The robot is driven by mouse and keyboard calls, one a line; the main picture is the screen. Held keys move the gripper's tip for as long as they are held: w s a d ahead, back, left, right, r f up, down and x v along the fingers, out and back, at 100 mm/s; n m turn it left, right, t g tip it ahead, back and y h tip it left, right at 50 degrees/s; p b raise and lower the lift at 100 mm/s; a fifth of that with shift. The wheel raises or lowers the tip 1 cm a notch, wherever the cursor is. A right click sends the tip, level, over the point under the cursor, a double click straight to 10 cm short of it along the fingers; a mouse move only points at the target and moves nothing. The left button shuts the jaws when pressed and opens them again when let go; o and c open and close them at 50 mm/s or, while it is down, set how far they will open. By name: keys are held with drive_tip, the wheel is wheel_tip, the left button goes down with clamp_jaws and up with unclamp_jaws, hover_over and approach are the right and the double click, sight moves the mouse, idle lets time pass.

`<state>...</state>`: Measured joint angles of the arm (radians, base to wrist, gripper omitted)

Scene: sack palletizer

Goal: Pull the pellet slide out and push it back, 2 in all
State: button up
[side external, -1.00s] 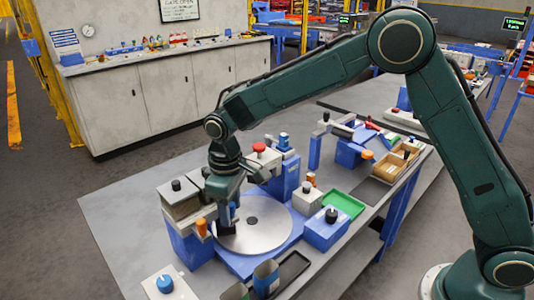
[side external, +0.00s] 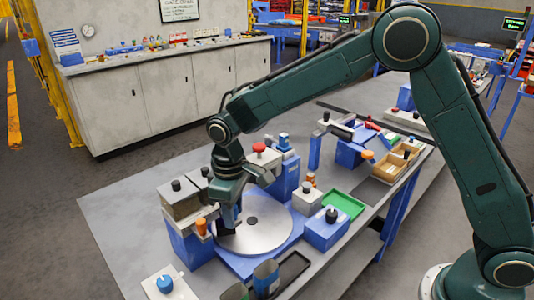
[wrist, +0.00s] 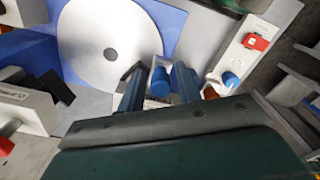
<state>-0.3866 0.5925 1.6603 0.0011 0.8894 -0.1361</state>
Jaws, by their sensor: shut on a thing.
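My gripper (side external: 230,222) points down beside the round grey disc (side external: 262,232), at its left rim. In the wrist view its two dark blue fingers (wrist: 158,88) are closed around a blue knob (wrist: 161,82) on a small pale piece. This seems to be the handle of the pellet slide; the fingers and palm hide most of the slide, so I cannot tell how far out it stands. Left of my gripper is a blue stand (side external: 186,242) with two grey boxes with black knobs (side external: 181,202) on top and an orange knob (side external: 202,227) at its front.
A blue box with a black knob (side external: 326,230) and a green tray (side external: 343,205) are to the right. Dark cups (side external: 265,277) stand in front.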

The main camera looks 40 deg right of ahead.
drive_tip(key=shift+s, duration=1.25)
drive_tip(key=shift+w+a, duration=0.1)
drive_tip(key=shift+w, duration=1.7)
drive_tip(key=shift+s+r, duration=0.1)
drive_tip(key=shift+s, duration=1.7)
